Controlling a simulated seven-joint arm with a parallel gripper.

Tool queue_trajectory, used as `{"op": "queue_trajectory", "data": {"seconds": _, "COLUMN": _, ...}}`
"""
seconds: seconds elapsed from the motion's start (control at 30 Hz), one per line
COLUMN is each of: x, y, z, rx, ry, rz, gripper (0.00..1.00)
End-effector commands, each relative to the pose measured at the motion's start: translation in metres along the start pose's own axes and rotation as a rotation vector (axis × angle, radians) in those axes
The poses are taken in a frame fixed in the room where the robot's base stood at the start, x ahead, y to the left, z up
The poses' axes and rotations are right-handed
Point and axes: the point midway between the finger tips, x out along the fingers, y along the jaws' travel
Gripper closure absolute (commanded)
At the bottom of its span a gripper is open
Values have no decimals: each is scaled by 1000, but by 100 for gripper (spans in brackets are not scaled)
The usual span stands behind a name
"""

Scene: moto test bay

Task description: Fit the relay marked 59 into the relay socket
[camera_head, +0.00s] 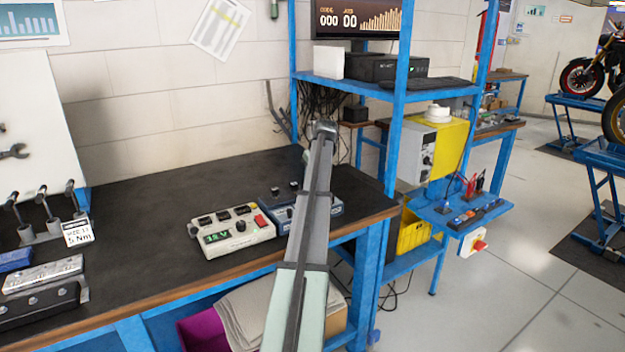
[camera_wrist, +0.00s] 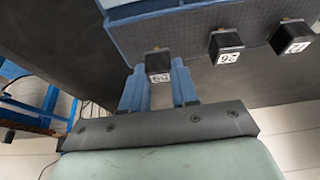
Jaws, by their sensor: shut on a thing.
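In the wrist view the relay marked 59 (camera_wrist: 157,63), a small black block with a white label, sits between the two blue-grey fingers of my gripper (camera_wrist: 158,83). My gripper is shut on it. The relay is at the blue tray (camera_wrist: 190,24); I cannot tell whether it still touches it. In the head view my arm hides the gripper and this relay, and part of the blue tray (camera_head: 333,209). A pale box (camera_head: 236,240) with a lit 12 V display, a red button and several dark parts on top stands left of the tray. I cannot make out which part is the relay socket.
Two other black relays, one marked 26 (camera_wrist: 225,43) and one with a hard-to-read label (camera_wrist: 291,37), stand on the tray. The dark bench top (camera_head: 150,200) is clear behind the pale box. A blue shelf post (camera_head: 400,100) rises beyond the bench's right end.

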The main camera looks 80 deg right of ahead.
Motion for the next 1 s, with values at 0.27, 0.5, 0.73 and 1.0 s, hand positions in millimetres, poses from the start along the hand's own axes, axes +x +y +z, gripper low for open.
{"op": "queue_trajectory", "data": {"seconds": 0.27, "x": -45, "y": 1, "z": -20, "rx": 0, "ry": 2, "rz": 1, "gripper": 100}}
{"op": "queue_trajectory", "data": {"seconds": 0.5, "x": -73, "y": -1, "z": -32, "rx": -2, "ry": 1, "rz": 0, "gripper": 100}}
{"op": "queue_trajectory", "data": {"seconds": 0.73, "x": -73, "y": -35, "z": -55, "rx": -42, "ry": 0, "rz": -17, "gripper": 100}}
{"op": "queue_trajectory", "data": {"seconds": 1.0, "x": -52, "y": -128, "z": -97, "rx": -147, "ry": 0, "rz": -60, "gripper": 100}}
